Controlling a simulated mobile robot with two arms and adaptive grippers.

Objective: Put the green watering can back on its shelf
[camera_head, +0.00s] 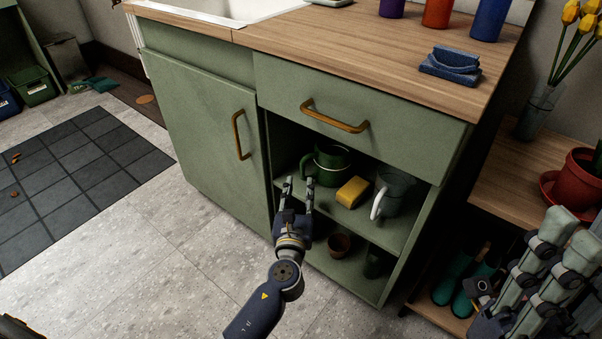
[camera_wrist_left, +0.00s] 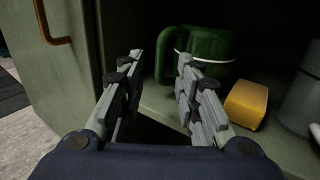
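The green watering can (camera_head: 331,164) stands upright on the upper shelf (camera_head: 346,215) of the open cabinet. In the left wrist view the can (camera_wrist_left: 212,50) is just beyond the fingertips, with its handle on the left and a pale band around it. My left gripper (camera_head: 299,184) is open and empty at the front of the shelf, its fingers pointing at the can; the left wrist view shows a gap between the fingers (camera_wrist_left: 162,65). My right gripper (camera_head: 545,265) is at the lower right, away from the cabinet; its fingers look spread with nothing between them.
On the shelf right of the can are a yellow sponge (camera_head: 352,191) and a grey jug (camera_head: 396,190). A brown pot (camera_head: 340,245) is on the level below. The drawer (camera_head: 360,110) hangs above the opening; the closed door (camera_head: 205,140) is left. Teal boots (camera_head: 466,280) stand right.

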